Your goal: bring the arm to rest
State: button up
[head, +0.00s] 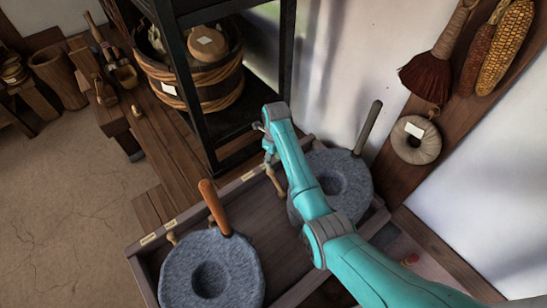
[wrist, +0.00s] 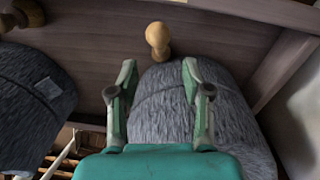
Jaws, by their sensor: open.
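My arm reaches in from the lower right in the head view, over the right quern stone (head: 350,172). My gripper (head: 267,150) is at its far end, near the far edge of the wooden tray. In the wrist view my gripper (wrist: 159,72) has its two fingers spread apart with nothing between them. Behind the fingers is the rounded grey side of a quern stone (wrist: 165,92). A wooden knob (wrist: 158,36) stands just beyond the fingertips. I cannot tell how close the fingers are to the stone.
The left quern stone (head: 168,278) has an upright orange-brown handle (head: 214,207). The tray wall (head: 190,214) carries small labels. A dark shelf frame (head: 190,90) holding a roped tub (head: 215,92) stands behind the gripper. A brush (head: 434,75) and corn cobs (head: 506,45) hang at right. Floor is open at left.

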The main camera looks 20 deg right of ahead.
jog(key=shift+r, duration=0.4)
